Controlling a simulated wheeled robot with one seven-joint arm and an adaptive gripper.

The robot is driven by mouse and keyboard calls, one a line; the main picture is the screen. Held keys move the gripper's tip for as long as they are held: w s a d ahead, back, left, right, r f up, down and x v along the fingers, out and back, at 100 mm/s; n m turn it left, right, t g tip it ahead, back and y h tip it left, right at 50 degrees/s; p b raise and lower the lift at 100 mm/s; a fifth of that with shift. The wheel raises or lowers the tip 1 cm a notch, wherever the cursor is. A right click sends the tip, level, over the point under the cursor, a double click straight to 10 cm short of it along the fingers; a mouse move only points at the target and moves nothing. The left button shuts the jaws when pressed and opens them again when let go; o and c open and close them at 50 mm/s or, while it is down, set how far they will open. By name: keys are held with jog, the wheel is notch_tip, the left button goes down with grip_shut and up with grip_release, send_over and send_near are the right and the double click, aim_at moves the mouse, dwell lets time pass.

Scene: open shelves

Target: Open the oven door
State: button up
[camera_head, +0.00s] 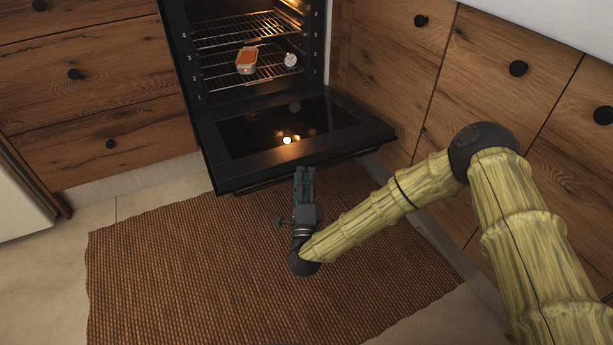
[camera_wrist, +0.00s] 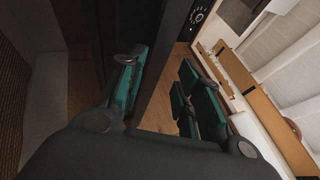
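The oven (camera_head: 258,55) stands between wooden cabinets, with its black door (camera_head: 225,168) swung down and tilted outward, so the interior shows. The door has a dark glass panel with bright reflections. My gripper (camera_head: 304,174) is at the door's outer lower edge, above the rug. In the wrist view my gripper (camera_wrist: 165,82) has its green-padded fingers spread apart. A dark, straight edge, apparently the door's, passes between them, close to the left finger, with a gap to the right one. I cannot tell whether either finger touches it.
Inside the oven, a dish with orange food (camera_head: 247,60) and a small round dial (camera_head: 291,60) sit on a wire rack (camera_head: 222,80). Wooden drawers (camera_head: 95,105) flank the left and cabinets (camera_head: 396,75) the right. A brown woven rug (camera_head: 190,275) covers the floor in front.

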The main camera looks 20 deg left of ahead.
notch_tip(320, 180, down, 7)
jog(key=s+a+b, duration=0.2)
jog(key=b, duration=0.1)
jog(key=shift+f, duration=0.15)
dwell(0.8)
jog(key=shift+s, duration=0.15)
dwell(0.7)
